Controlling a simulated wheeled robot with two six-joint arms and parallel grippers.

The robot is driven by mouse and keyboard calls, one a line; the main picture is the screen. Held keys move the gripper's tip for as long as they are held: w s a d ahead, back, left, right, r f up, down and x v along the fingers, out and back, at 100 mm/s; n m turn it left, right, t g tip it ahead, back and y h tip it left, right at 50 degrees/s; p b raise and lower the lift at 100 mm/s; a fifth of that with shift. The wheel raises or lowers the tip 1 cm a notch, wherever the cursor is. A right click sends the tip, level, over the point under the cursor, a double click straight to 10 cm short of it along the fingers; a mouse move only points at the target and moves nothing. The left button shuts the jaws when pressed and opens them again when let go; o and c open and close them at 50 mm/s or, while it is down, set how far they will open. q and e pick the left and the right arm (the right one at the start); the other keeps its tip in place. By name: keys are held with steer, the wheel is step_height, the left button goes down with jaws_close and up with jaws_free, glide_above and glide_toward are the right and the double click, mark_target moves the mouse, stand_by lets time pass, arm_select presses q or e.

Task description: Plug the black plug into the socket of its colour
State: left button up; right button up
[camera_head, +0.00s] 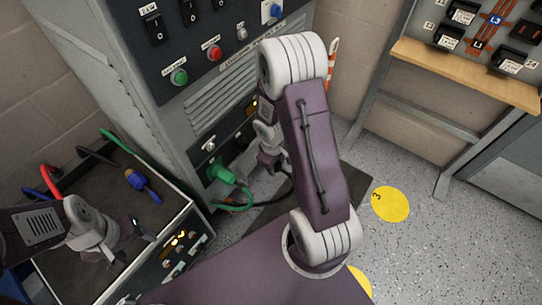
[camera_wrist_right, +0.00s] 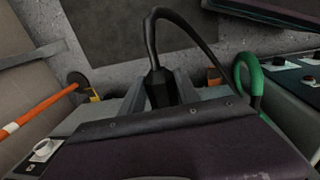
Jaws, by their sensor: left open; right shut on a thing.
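The black plug (camera_wrist_right: 158,92) is between the fingers of my right gripper (camera_wrist_right: 160,84) in the right wrist view, and its black cable (camera_wrist_right: 178,17) loops away from its back. In the head view my right gripper (camera_head: 272,160) is in front of the grey cabinet's lower panel, partly hidden by my own arm. The plug and a black socket cannot be made out there. A green plug (camera_head: 222,172) sits in the lower panel, left of my right gripper. My left gripper (camera_head: 128,232) is open and empty over the dark tray at the left.
The grey cabinet (camera_head: 150,105) has switches and green and red buttons above. The tray (camera_head: 75,212) holds red, black and green cables and a blue-handled tool (camera_head: 142,184). The green cable (camera_wrist_right: 248,75) hangs near my right gripper.

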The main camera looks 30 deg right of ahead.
stand_by(0.3)
steer(key=shift+w+a+r+p, duration=0.1)
steer(key=shift+w+r+p, duration=0.1)
steer(key=shift+p, duration=0.15)
steer(key=w, duration=0.1)
steer(key=w+a+p, duration=0.1)
steer(key=w+p, duration=0.1)
steer(key=shift+w+a, duration=0.25)
steer(key=shift+w+a+f+p, duration=0.15)
steer(key=shift+w+p, duration=0.1)
steer(key=shift+w, duration=0.15)
steer(key=shift+w+a+f+p, duration=0.15)
steer(key=shift+w+p, duration=0.1)
steer(key=shift+w, duration=0.15)
steer(key=shift+r, duration=0.1)
steer(key=shift+w+r, duration=0.1)
steer(key=shift+w, duration=0.05)
steer(key=shift+w+a+p, duration=0.35)
steer(key=shift+w+p, duration=0.15)
steer(key=shift+w, duration=0.2)
steer(key=shift+w+a+p, duration=0.3)
steer(key=shift+w+p, duration=0.2)
steer(key=shift+w, duration=0.2)
steer(key=o, duration=1.3)
steer(key=shift+o, duration=0.6)
